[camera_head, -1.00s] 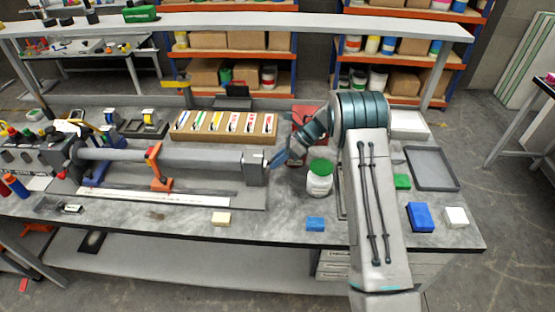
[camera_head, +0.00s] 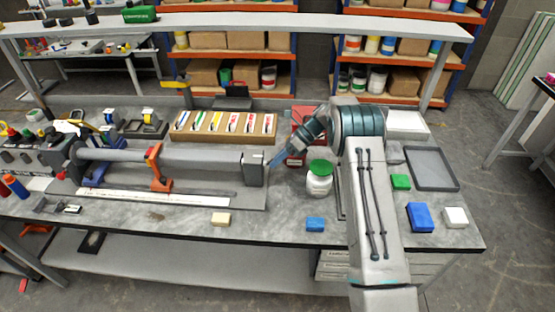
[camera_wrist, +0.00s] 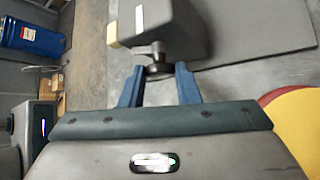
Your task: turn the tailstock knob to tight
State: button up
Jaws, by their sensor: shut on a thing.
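The tailstock (camera_head: 253,170) is a grey block at the right end of the long bar fixture on the bench. In the wrist view it shows as a dark grey block (camera_wrist: 172,30). The tailstock knob (camera_wrist: 155,68) is a dark round piece on a short stem at the end of this block. My gripper (camera_wrist: 158,84) has its blue fingers on either side of the knob, shut on it. In the head view my gripper (camera_head: 275,160) reaches the tailstock's right side, and the knob cannot be made out there. No tight marking is legible.
A white jar with a green lid (camera_head: 319,180) stands close to the right of my gripper. A box of coloured cards (camera_head: 222,126) lies behind the fixture. An orange rest (camera_head: 156,167) holds the bar.

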jog(key=o, duration=0.9)
jog(key=shift+o, duration=0.2)
jog(key=shift+w, duration=0.1)
jog(key=b+v, duration=0.3)
jog(key=v, duration=1)
jog(key=shift+d+r+b, duration=0.25)
jog(key=shift+d+b, duration=0.05)
jog(key=shift+b, duration=0.1)
jog(key=shift+w, duration=0.1)
